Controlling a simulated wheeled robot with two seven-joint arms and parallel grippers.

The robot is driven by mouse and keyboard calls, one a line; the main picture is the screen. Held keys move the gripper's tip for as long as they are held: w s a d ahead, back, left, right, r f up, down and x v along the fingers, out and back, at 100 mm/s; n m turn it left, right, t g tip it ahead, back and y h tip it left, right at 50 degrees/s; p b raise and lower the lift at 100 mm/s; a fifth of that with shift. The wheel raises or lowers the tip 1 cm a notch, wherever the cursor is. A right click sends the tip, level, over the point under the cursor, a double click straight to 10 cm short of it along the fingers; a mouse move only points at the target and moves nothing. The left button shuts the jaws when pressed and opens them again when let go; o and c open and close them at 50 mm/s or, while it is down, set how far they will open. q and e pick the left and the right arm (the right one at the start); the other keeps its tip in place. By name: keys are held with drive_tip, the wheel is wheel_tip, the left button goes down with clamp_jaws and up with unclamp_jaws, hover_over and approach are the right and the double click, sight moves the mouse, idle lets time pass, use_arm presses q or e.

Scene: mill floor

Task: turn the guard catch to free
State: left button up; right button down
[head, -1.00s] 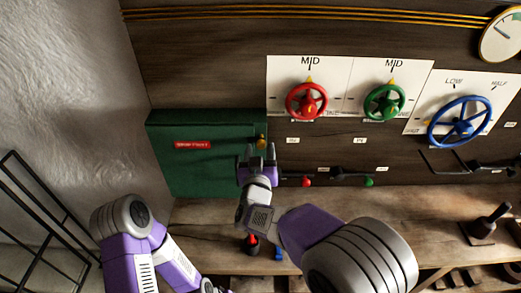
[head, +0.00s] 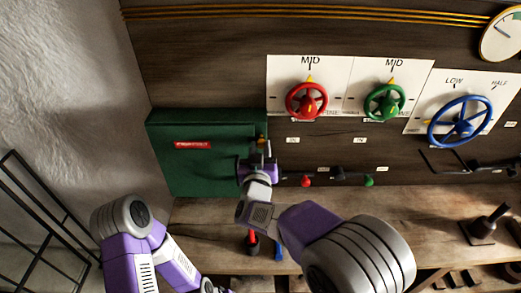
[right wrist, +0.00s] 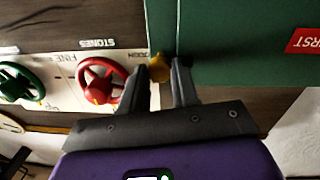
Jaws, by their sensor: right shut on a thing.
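The guard catch is a small yellow knob (head: 262,139) at the right edge of the green guard box (head: 205,175). In the right wrist view the knob (right wrist: 160,68) sits between the two dark fingertips of my right gripper (right wrist: 161,72), beside the green box (right wrist: 230,45). My right gripper (head: 258,158) is shut on the knob and hides part of it in the head view. My left arm is at the lower left of the head view, and its gripper is out of the picture.
Red (head: 307,101), green (head: 384,102) and blue (head: 459,122) handwheels stand on the wall to the right. Small red and green knobbed levers lie below them. A wooden bench (head: 400,208) runs underneath. A black rack (head: 35,225) stands at the left.

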drive_tip(key=m+b, duration=0.3)
drive_tip(key=m, duration=0.2)
drive_tip(key=shift+d+f, duration=0.1)
drive_tip(key=m+b, duration=0.3)
drive_tip(key=m, duration=0.1)
drive_tip(key=shift+g, duration=0.3)
drive_tip(key=m+b, duration=0.3)
drive_tip(key=m, duration=0.1)
drive_tip(key=shift+y, duration=0.4)
drive_tip(key=shift+m+b, duration=1.5)
drive_tip(key=shift+m, duration=0.4)
drive_tip(key=c, duration=0.8)
unclamp_jaws()
drive_tip(key=shift+c, duration=0.2)
